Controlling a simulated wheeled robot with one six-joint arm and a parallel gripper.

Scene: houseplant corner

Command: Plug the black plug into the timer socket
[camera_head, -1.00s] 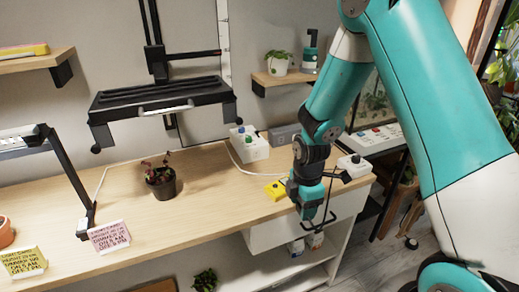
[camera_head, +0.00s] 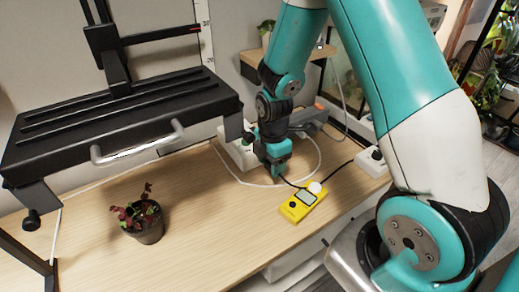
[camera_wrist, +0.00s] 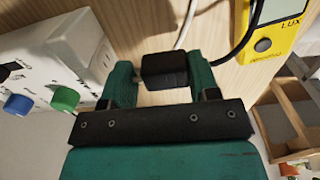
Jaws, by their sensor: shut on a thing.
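The black plug (camera_wrist: 164,70) is held between the two teal fingers of my gripper (camera_wrist: 163,84) in the wrist view. A black cable (camera_wrist: 241,40) runs from its right side. The white timer (camera_wrist: 45,60) stands to the left of the gripper, with a blue and a green knob. Its round socket face (camera_wrist: 103,60) is near the left finger, and the plug is apart from it. In the head view my gripper (camera_head: 277,174) is low over the table, right beside the timer (camera_head: 236,150), which the arm partly covers. The plug is hidden there.
A yellow light meter (camera_head: 298,204) lies just right of the gripper. A white power block (camera_head: 372,161) stands farther right. A potted plant (camera_head: 146,222) is at front left, below a black rack (camera_head: 110,125). White cord (camera_head: 312,150) loops behind the gripper. The front middle table is clear.

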